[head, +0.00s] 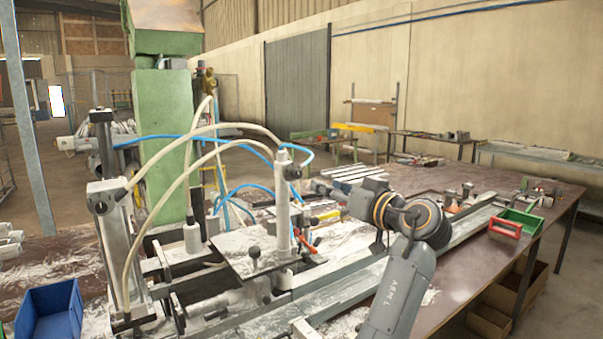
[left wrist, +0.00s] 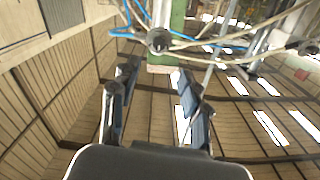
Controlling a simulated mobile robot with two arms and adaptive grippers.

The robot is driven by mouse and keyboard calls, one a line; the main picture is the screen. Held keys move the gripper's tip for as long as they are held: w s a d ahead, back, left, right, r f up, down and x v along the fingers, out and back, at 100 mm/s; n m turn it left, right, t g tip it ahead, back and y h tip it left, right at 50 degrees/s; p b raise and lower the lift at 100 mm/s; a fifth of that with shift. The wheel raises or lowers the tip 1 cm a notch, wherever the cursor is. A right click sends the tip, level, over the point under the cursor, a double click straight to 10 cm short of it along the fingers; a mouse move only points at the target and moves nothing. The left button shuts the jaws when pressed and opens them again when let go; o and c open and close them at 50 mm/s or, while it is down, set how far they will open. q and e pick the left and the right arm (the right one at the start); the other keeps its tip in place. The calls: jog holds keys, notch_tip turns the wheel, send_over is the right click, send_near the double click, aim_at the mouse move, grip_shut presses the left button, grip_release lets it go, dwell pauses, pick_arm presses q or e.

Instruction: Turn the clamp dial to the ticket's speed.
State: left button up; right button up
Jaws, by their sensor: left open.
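My left gripper (head: 328,190) reaches in from the right above the clamp bench and points left toward an upright clamp post (head: 283,205) with a dark knob (head: 292,172) near its top. In the left wrist view its two fingers (left wrist: 157,78) stand apart with nothing between them. A round grey end (left wrist: 158,40) with hoses shows just beyond the fingertips, apart from them. Another dark ball knob (head: 254,252) stands on the clamp plate. I cannot tell which of these parts is the clamp dial. No readable ticket shows. My right gripper is out of view.
Cream hoses (head: 222,128) and blue hoses (head: 262,188) arch over the fixture. A green column (head: 163,140) stands behind it. A long metal profile rail (head: 460,225) runs along the bench. A blue bin (head: 52,312) is at front left; a green-and-red tray (head: 515,224) is at right.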

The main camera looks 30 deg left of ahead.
aim_at(298, 175)
pick_arm(q)
jog(key=p+x, duration=0.4)
jog(key=x, duration=0.6)
jog(key=shift+r, duration=0.15)
jog(key=shift+w+a+f, duration=0.2)
jog(key=shift+w+a, duration=0.15)
jog(key=shift+a, duration=0.25)
grip_shut()
